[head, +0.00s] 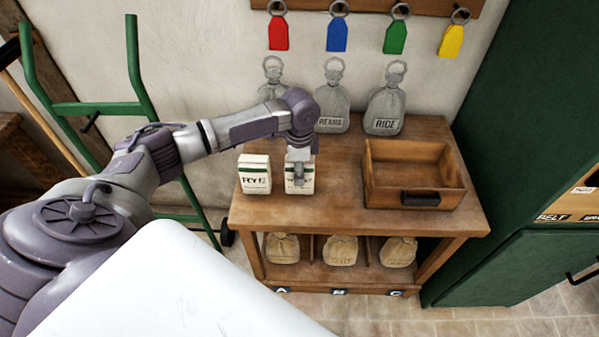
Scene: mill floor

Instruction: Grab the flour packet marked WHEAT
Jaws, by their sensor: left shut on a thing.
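A white flour packet (309,184) stands upright at the front left part of the wooden table. My left gripper (299,178) is over it from above and shut on it. The gripper covers most of its label, so I cannot read the name. Its base looks at table height; I cannot tell whether it touches the top. A second white packet (254,174), marked RYE, stands just to the left, a small gap apart. My right gripper is not in view.
An open wooden box (415,150) sits on the table's right side. Grey sacks stand behind, including the RICE sack (384,112). Tan sacks (341,250) fill the lower shelf. A green hand truck (97,108) leans at left; a green cabinet (510,130) stands right.

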